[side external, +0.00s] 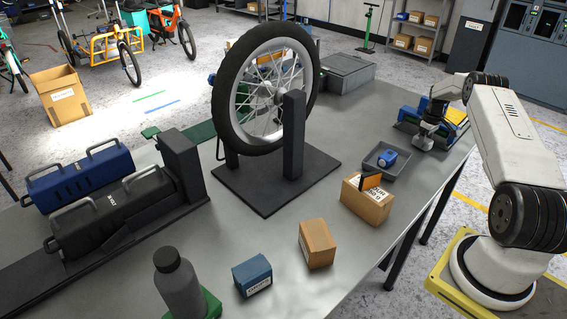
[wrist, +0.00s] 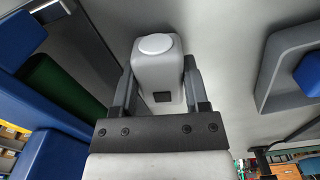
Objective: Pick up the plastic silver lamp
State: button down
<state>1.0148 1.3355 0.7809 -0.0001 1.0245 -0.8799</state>
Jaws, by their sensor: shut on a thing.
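The silver lamp (wrist: 158,82) is a grey, rounded block with a white round disc on its face and a small dark square below it. In the wrist view it sits between the two dark fingers of my gripper (wrist: 160,88), which is shut on it. In the side view my gripper (side external: 427,130) is at the right end of the table, in front of a blue bin, and the small grey lamp (side external: 424,143) shows under it. I cannot tell whether the lamp touches the table.
A blue bin (side external: 405,117) stands close behind my gripper. Left of it is a grey tray (side external: 371,165) with a blue object (side external: 387,158). A cardboard box (side external: 366,205) stands nearer the camera. A large wheel (side external: 222,105) on a stand fills the table's middle.

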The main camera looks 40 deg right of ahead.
jog(key=shift+r, duration=1.55)
jog(key=shift+s+a+r, duration=0.15)
jog(key=shift+r, duration=0.05)
jog(key=s+a+r, duration=0.8)
jog(key=a+r, duration=0.1)
jog(key=a, duration=0.1)
jog(key=shift+s+a, duration=0.2)
jog(key=shift+s, duration=0.1)
jog(key=shift+r, duration=0.1)
jog(key=shift+w+a, duration=0.1)
